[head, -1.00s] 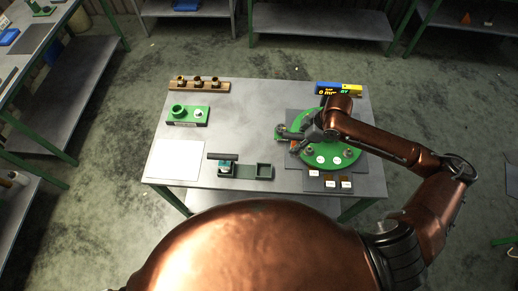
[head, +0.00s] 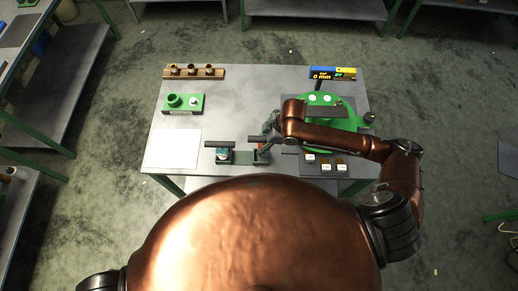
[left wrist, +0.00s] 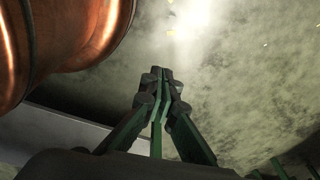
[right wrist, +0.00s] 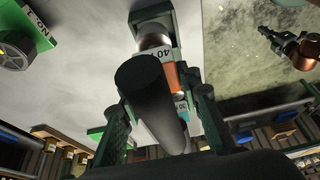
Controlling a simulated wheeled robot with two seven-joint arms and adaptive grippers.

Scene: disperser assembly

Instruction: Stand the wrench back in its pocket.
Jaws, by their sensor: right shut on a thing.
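The wrench shows in the right wrist view as a thick black handle (right wrist: 150,85) with a silver collar, an orange band and a white "40" label. My right gripper (right wrist: 160,105) is shut on it. In the head view the right gripper (head: 268,143) is over the right pocket (head: 262,160) of the dark green holder, with an orange part of the wrench (head: 261,148) at that pocket. A green-walled pocket also lies beyond the tool in the right wrist view (right wrist: 170,22). How deep the wrench sits is hidden. My left gripper (left wrist: 158,78) is empty, its fingertips together.
Another tool (head: 222,153) with a dark bar stands at the holder's left end. A green round fixture (head: 345,125) is right, partly behind my arm. A white sheet (head: 178,147), green block (head: 183,103) and wooden rack (head: 195,73) are left. The table's middle is clear.

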